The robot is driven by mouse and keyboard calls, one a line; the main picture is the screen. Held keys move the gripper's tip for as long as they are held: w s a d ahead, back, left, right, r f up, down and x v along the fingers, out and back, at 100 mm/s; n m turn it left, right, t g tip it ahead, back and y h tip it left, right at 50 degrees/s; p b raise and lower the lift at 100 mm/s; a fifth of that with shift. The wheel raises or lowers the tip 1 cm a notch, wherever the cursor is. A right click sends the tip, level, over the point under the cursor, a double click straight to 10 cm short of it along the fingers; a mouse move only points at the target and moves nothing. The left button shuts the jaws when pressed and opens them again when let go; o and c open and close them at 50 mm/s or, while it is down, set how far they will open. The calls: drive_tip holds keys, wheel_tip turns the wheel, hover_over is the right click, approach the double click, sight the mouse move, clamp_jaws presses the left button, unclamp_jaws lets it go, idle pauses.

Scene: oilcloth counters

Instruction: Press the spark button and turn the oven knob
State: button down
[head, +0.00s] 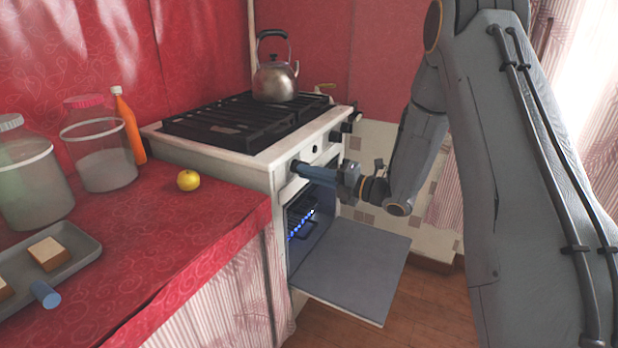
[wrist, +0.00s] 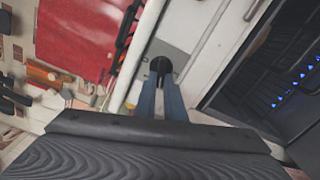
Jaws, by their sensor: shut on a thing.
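My gripper (head: 300,168) reaches to the left end of the white stove's front panel. Its blue fingers are shut on a black knob (wrist: 160,65), best seen in the wrist view at the fingertips. In the head view the fingers mostly hide this knob. A small dark round spot (head: 314,149) sits on the panel to its right; I cannot tell if it is the spark button. Further right are black knobs (head: 335,136). The oven (head: 303,215) below is open, and a row of small blue flames (head: 301,226) burns inside; they also show in the wrist view (wrist: 290,85).
The oven door (head: 350,268) hangs down open below my forearm. A kettle (head: 275,80) stands on the black grates. The red counter (head: 160,235) at left holds jars, an orange bottle (head: 129,125), a yellow fruit (head: 188,180) and a tray (head: 75,270) with bread.

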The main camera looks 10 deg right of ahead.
drive_tip(key=shift+f+n+b, duration=0.2)
drive_tip(key=shift+n+b, duration=0.45)
drive_tip(key=shift+n, duration=0.45)
drive_tip(key=c, duration=1.8)
unclamp_jaws()
drive_tip(key=shift+c, duration=0.2)
drive_tip(key=shift+d, duration=0.15)
drive_tip(key=v, duration=0.7)
drive_tip(key=shift+s+d, duration=0.2)
drive_tip(key=shift+s, duration=0.05)
